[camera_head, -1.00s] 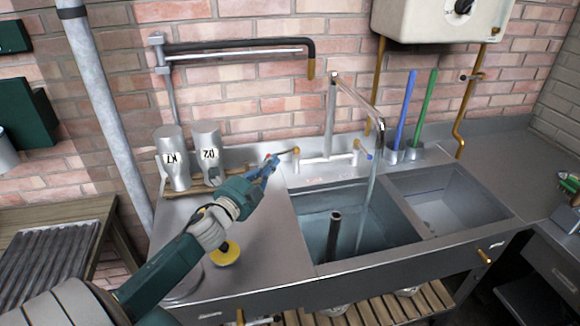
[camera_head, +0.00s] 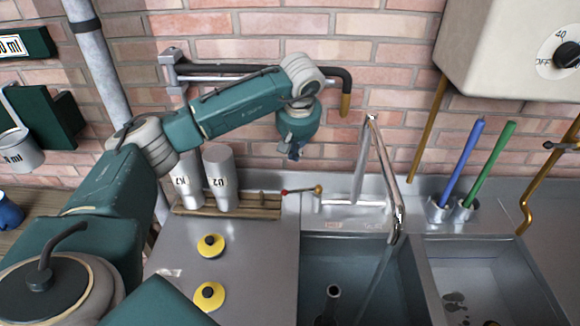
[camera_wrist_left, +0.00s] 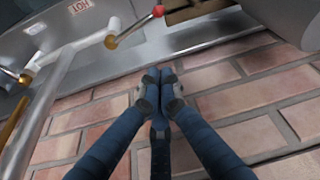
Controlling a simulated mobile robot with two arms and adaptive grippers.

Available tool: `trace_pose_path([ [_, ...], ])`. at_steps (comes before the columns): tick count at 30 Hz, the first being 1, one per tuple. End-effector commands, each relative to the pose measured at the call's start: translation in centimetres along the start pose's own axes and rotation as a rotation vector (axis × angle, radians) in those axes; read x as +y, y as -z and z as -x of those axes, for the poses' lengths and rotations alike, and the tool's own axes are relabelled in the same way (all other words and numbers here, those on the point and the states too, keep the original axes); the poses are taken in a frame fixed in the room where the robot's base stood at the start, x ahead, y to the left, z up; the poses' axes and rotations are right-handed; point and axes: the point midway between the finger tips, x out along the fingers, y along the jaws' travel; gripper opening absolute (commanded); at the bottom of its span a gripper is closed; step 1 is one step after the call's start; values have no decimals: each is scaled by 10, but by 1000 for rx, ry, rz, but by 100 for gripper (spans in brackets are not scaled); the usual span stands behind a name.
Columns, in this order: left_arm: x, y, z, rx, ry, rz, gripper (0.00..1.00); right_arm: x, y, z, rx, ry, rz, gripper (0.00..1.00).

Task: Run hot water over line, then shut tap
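My left gripper (camera_head: 292,152) hangs fingers down before the brick wall, above the hot tap lever. In the left wrist view its two blue fingers (camera_wrist_left: 160,88) meet at the tips with nothing between them. The hot lever has a red tip (camera_head: 284,192) and a brass knob (camera_head: 318,189); it points left and is apart from the fingers. The wrist view shows the lever's red tip (camera_wrist_left: 158,11) beyond the fingertips. The chrome spout (camera_head: 397,215) arches over the left basin (camera_head: 310,262), and a thin water stream (camera_head: 378,280) falls from it. My right gripper is out of view.
Two metal cans (camera_head: 219,178) stand on a wooden rack left of the lever. Two yellow knobbed discs (camera_head: 209,295) lie on the drainer. A dark-covered pipe (camera_head: 335,74) runs along the wall behind my arm. Blue (camera_head: 463,160) and green (camera_head: 490,162) rods stand at right.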

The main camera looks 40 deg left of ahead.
Motion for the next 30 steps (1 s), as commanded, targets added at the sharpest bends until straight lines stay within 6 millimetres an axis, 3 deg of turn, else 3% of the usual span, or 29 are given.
trace_pose_path([
  [4,-8,7,-5,18,31,-12,0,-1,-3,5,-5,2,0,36],
  [8,-9,6,-23,15,32,-11,0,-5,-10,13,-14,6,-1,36],
  [18,-9,7,-95,13,28,-9,0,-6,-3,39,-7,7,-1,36],
  [24,-9,-20,-90,15,24,-13,0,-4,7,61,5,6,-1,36],
  [30,-8,-31,-91,16,22,-11,0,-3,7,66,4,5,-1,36],
])
